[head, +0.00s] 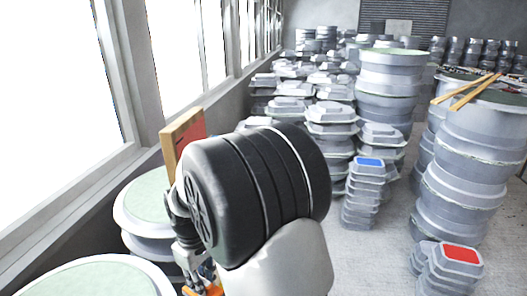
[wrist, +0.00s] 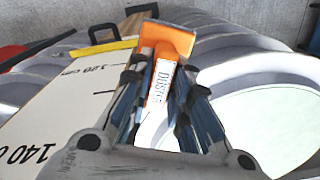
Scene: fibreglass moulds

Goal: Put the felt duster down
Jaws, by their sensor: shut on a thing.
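The felt duster (wrist: 160,80) is orange with a white label reading "DUST". It stands between the two fingers of my gripper (wrist: 157,95) in the wrist view, with its wide orange head beyond the fingertips. My gripper is shut on it. In the head view my gripper (head: 195,262) is low, left of centre and partly hidden by my arm. An orange patch below it, cut by the frame edge, looks like the duster. I cannot tell whether the duster touches anything below.
A round mould with a pale top (wrist: 270,115) lies right of the duster. A white board with centimetre marks (wrist: 70,110) and a yellow strip (wrist: 103,48) lie left. Stacked grey moulds (head: 470,150) fill the right, with wooden sticks (head: 465,92) on top. Windows line the left.

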